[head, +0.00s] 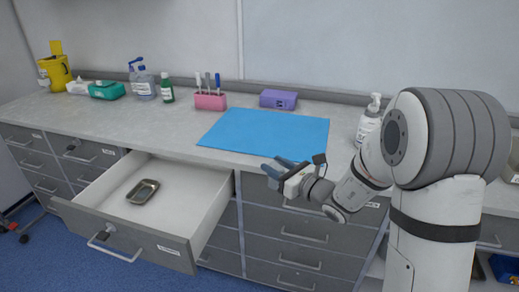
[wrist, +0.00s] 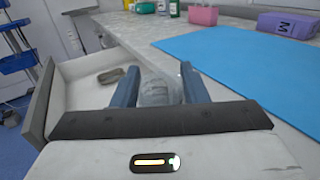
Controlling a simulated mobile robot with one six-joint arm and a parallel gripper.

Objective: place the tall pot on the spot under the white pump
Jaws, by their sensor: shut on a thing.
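My gripper (head: 280,166) is over the counter's front edge, near the blue mat's near edge. In the wrist view its blue fingers (wrist: 160,90) are shut on a clear, see-through pot (wrist: 156,92). Its full shape is hard to make out, and in the head view I cannot make the pot out. The white pump bottle (head: 368,122) stands on the counter right of the blue mat, its right side close to my arm in the picture. The counter around its foot is partly hidden by my arm.
A drawer (head: 190,207) stands open with a small metal dish (head: 143,191) in it. The blue mat (head: 265,133) is bare. Behind it are a purple box (head: 278,99) and a pink holder (head: 210,101). Bottles (head: 144,84) stand further left.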

